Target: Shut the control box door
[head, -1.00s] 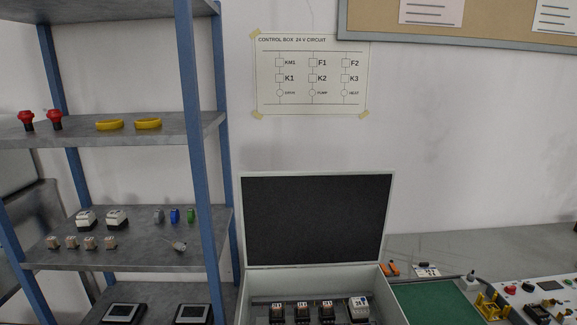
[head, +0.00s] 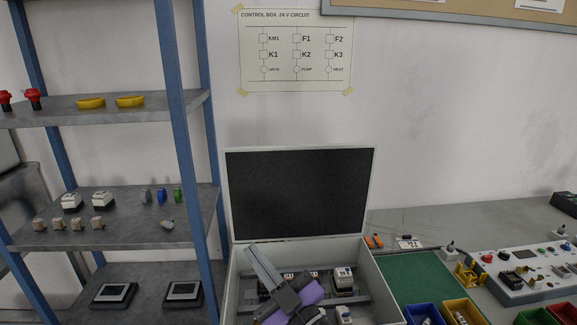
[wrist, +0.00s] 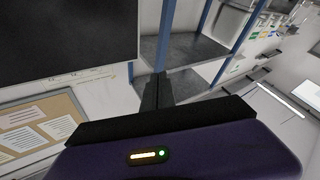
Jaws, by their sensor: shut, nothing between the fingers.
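The control box (head: 376,282) is light grey and sits low in the head view. Its door (head: 300,195), a dark panel in a pale frame, stands raised at the back edge of the box. In the wrist view the door (wrist: 68,38) is the dark panel at top left. My gripper (head: 251,251) is over the box, in front of the lower left part of the door, its fingers pointing up and left. The fingers (wrist: 157,78) are together and empty in the wrist view. My arm hides part of the box's inside. Whether the fingertips touch the door cannot be told.
A blue-posted shelf (head: 170,72) with several parts stands close on the left. Right of the box are a green mat (head: 408,272), a blue bin (head: 413,311), a yellow bin (head: 447,305) and a control panel (head: 520,292). A circuit poster (head: 296,82) hangs behind.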

